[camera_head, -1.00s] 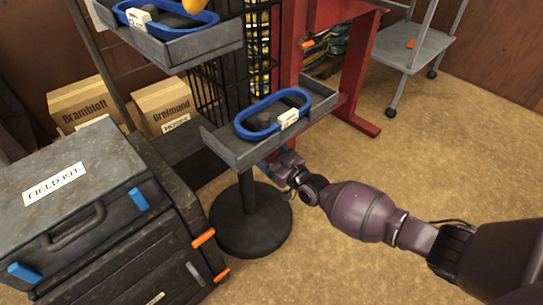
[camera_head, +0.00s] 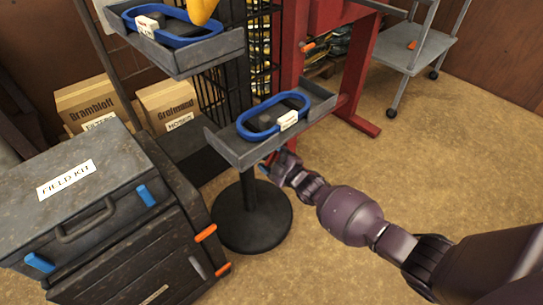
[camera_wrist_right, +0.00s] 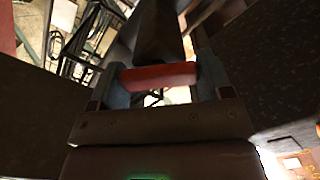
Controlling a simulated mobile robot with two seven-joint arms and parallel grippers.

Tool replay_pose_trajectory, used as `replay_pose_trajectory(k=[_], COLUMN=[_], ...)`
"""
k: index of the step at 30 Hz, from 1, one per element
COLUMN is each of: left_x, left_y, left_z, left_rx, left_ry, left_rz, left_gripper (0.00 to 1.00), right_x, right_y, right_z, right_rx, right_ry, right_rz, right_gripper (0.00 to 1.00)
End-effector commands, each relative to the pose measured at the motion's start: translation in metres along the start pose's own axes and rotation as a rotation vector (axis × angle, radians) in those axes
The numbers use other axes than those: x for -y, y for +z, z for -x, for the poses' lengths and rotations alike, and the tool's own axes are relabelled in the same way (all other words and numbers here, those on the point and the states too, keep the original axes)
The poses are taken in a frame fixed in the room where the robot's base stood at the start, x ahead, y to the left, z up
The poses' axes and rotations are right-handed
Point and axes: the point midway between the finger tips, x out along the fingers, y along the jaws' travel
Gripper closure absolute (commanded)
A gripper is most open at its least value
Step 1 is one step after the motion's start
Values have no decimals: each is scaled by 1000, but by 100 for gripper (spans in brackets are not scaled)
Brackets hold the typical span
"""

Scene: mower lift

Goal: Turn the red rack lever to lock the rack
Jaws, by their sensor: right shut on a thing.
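My right gripper (camera_head: 272,166) reaches in from the right, under the lower grey tray (camera_head: 232,155) of the rack stand. In the right wrist view its jaws are shut on a red bar (camera_wrist_right: 160,76), which lies across between the two fingers and looks like the red rack lever. A dark post runs up behind the bar. In the head view the lever is hidden by the tray and the gripper. The stand has a round black base (camera_head: 252,222). My left gripper is not in view.
The lower tray holds a blue ring-shaped item (camera_head: 262,132); an upper tray (camera_head: 192,62) holds another. A dark field kit case (camera_head: 85,215) stands on the left, cardboard boxes (camera_head: 97,100) behind. A red frame (camera_head: 358,75) and grey cart (camera_head: 425,55) stand behind right. Floor at right is clear.

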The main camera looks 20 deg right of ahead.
Motion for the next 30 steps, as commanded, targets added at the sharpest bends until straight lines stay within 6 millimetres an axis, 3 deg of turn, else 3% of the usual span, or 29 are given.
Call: replay_pose_trajectory(k=[18, 30], left_x=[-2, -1], left_y=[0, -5], left_z=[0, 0], left_rx=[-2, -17], left_ry=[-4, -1], left_rz=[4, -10], left_gripper=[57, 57], right_x=[5, 5], right_y=[2, 2], right_z=[1, 1], right_rx=[1, 1], right_ry=[-2, -2], right_rz=[531, 687], right_gripper=[51, 51])
